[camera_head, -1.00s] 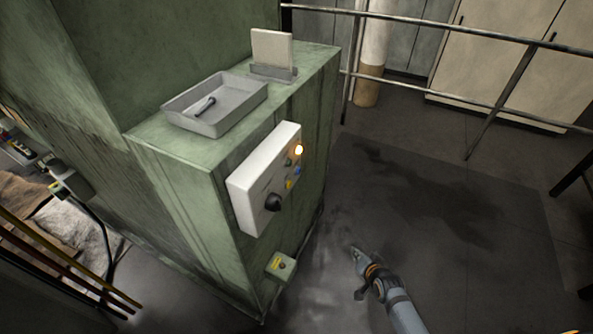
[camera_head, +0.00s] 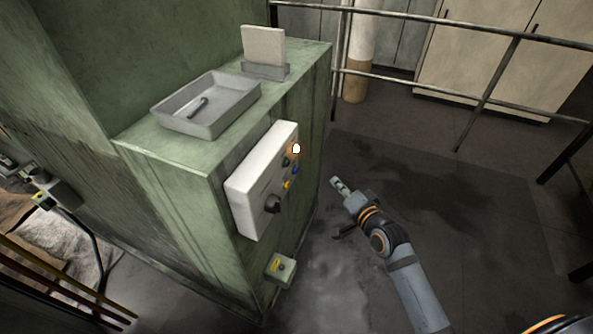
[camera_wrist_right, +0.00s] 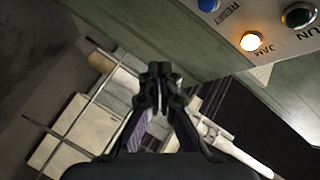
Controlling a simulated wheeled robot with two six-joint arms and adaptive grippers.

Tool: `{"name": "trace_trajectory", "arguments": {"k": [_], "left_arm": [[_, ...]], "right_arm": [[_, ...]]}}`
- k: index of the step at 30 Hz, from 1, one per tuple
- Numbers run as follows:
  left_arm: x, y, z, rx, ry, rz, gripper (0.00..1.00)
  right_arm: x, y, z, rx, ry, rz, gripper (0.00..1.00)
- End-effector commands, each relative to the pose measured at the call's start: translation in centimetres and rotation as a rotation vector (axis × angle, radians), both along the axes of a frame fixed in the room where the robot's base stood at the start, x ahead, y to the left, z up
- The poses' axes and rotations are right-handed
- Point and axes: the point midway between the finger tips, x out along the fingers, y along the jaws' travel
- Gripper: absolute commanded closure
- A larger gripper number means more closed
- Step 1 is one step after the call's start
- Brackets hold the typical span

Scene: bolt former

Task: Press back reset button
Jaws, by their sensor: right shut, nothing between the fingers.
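A white control box (camera_head: 251,190) is on the side of the green machine. In the head view it has a glowing lamp (camera_head: 296,149), a blue button (camera_head: 295,170), a green one, a yellow one and a black knob (camera_head: 272,204). The right wrist view shows the blue button (camera_wrist_right: 208,5), cut by the top edge with a partly legible label like RESET, and the lit JAM lamp (camera_wrist_right: 250,42). My right gripper (camera_head: 340,185) is shut and empty, right of the box and apart from it; its fingers (camera_wrist_right: 160,72) also show in the wrist view. My left gripper is not in view.
A grey tray (camera_head: 245,94) with a dark bolt-like piece lies on the machine top, near an upright pale plate (camera_head: 263,46). A small box with a yellow label (camera_head: 280,269) sits low on the machine. A railing (camera_head: 420,92) runs behind; floor right of the machine is open.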

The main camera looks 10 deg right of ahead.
Motion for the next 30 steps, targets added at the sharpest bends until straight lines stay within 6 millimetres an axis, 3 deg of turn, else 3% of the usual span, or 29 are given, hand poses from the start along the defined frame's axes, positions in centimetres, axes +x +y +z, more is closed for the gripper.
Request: {"name": "trace_trajectory", "arguments": {"k": [8,19,30], "left_arm": [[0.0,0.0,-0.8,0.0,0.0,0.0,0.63],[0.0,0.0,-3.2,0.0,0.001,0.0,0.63],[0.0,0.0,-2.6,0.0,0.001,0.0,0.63]], "right_arm": [[0.6,0.7,-0.3,0.002,-0.002,-0.002,1.0],[3.5,5.2,-0.2,0.004,-0.001,-0.001,1.0],[4.9,7.3,0.0,0.0,0.001,-0.001,1.0]]}}
